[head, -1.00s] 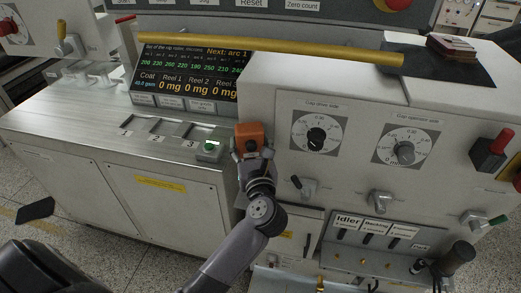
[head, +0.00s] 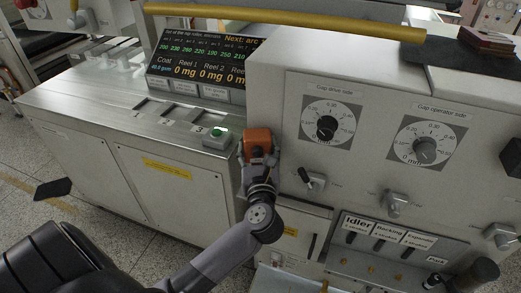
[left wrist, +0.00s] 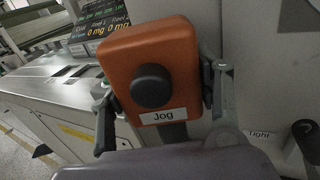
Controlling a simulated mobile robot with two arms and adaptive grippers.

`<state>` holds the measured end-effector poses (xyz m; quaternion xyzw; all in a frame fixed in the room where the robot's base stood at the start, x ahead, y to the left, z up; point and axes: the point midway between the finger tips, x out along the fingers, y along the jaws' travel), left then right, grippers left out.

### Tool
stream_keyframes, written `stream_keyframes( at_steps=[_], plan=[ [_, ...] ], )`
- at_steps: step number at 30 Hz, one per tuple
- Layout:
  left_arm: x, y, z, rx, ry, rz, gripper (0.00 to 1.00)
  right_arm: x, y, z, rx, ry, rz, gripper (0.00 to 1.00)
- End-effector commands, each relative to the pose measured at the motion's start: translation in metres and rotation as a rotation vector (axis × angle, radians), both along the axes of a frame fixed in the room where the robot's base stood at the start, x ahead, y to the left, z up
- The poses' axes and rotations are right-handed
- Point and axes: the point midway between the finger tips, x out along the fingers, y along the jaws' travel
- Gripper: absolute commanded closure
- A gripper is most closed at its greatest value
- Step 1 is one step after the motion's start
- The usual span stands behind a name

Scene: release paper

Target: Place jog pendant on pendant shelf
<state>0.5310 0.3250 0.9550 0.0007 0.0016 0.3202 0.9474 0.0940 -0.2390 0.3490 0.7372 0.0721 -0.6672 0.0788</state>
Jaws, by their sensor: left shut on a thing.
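The jog pendant (head: 259,139) is an orange block. In the left wrist view the pendant (left wrist: 178,66) shows a round black button and a white "Jog" label, and is slightly tilted. My left gripper (head: 257,152) is shut on it, with a finger on each side (left wrist: 158,105). In the head view the pendant is held beside the left edge of the grey machine front, right of the green button box. I cannot pick out a surface marked as the pendant shelf.
A metal bench (head: 90,95) with shallow numbered slots and a green-button box (head: 217,138) is on the left. The grey machine (head: 270,75) has two dials, protruding knobs and a lever panel (head: 378,232). A yellow bar (head: 290,22) crosses above. A screen (head: 200,62) stands behind.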

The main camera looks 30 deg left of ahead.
Motion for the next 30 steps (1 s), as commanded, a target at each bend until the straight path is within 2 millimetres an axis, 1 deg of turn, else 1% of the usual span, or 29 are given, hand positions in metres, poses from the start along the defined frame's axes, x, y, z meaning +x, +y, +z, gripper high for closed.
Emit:
stream_keyframes(
  at_steps=[1, 4, 5, 6, 10, 14, 22, 24, 26, 30],
  plan=[
    [0.000, 0.000, 0.002, 0.002, -0.004, 0.001, 1.00, -0.001, 0.002, 0.000, 0.002, 0.000, -0.001, 0.50],
    [0.000, 0.000, 0.000, 0.002, -0.004, 0.001, 1.00, -0.003, 0.006, -0.002, 0.008, 0.004, -0.002, 0.50],
    [0.000, 0.000, -0.003, -0.001, 0.001, 0.001, 0.42, -0.004, 0.008, -0.002, 0.009, 0.005, -0.002, 0.50],
    [0.000, 0.000, -0.002, 0.000, 0.000, 0.000, 0.39, -0.006, 0.010, -0.001, 0.011, 0.007, -0.003, 0.50],
    [0.000, 0.000, -0.002, 0.000, 0.000, 0.000, 0.30, -0.009, 0.011, -0.002, 0.013, 0.012, -0.002, 0.50],
    [0.000, 0.000, -0.002, 0.001, 0.001, 0.000, 0.22, -0.009, 0.008, -0.002, 0.008, 0.013, 0.000, 0.50],
    [0.000, 0.000, -0.001, 0.000, 0.000, 0.001, 0.22, -0.009, 0.004, -0.001, 0.004, 0.013, 0.001, 0.50],
    [0.000, 0.000, 0.002, 0.001, 0.000, 0.000, 0.22, -0.009, 0.003, 0.001, 0.003, 0.013, 0.002, 0.50],
    [-0.004, -0.003, -0.001, -0.001, 0.002, 0.000, 0.22, -0.009, 0.002, -0.002, 0.002, 0.013, 0.002, 0.50],
    [-0.022, -0.017, -0.003, -0.006, 0.002, 0.000, 0.22, -0.008, 0.001, -0.008, 0.001, 0.013, 0.003, 0.50]
  ],
)
